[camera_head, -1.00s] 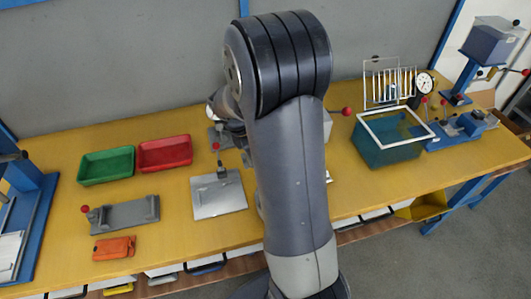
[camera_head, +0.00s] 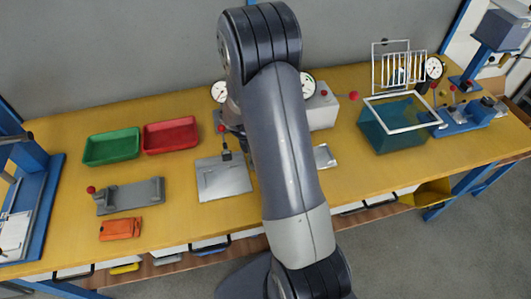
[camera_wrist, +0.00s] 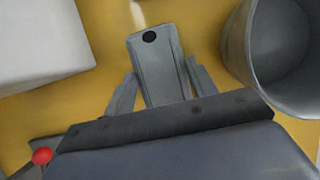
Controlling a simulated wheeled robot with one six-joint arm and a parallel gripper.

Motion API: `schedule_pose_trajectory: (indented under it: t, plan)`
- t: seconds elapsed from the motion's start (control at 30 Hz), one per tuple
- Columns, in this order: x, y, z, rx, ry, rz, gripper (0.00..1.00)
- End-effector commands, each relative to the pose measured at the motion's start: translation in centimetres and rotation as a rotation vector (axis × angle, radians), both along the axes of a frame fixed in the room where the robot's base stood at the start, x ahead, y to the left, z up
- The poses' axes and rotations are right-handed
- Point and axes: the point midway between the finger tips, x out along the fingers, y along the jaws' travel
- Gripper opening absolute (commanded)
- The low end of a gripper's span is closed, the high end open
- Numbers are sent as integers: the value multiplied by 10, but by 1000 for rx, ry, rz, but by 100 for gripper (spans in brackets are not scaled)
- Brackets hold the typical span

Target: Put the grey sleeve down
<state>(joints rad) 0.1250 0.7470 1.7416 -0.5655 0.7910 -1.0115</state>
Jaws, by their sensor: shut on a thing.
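In the wrist view my gripper (camera_wrist: 160,88) has its two grey fingers on either side of a grey, long, flat-sided piece with a dark round hole near its far end, which I take to be the grey sleeve (camera_wrist: 155,62). The gripper is shut on it. Yellow table surface (camera_wrist: 110,25) shows around and beyond the piece; whether it touches the table cannot be told. In the head view my arm hides the gripper and the sleeve.
In the wrist view a large grey hollow cylinder (camera_wrist: 280,55) stands close at right, and a pale block (camera_wrist: 40,40) at left. In the head view, green (camera_head: 111,146) and red (camera_head: 171,135) trays, a metal plate (camera_head: 223,178) and a teal tank (camera_head: 391,128) occupy the bench.

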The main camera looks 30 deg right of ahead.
Motion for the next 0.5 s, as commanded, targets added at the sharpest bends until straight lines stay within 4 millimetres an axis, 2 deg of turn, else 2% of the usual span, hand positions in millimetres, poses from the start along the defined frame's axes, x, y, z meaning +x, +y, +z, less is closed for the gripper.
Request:
schedule_pose_trajectory:
  t: [0.2, 0.23, 0.5]
  plan:
    - [0, 0, -4, 0, 0, 0, 31]
    - [0, 0, -3, 0, 0, 0, 55]
    - [0, 0, -2, 0, 0, -1, 76]
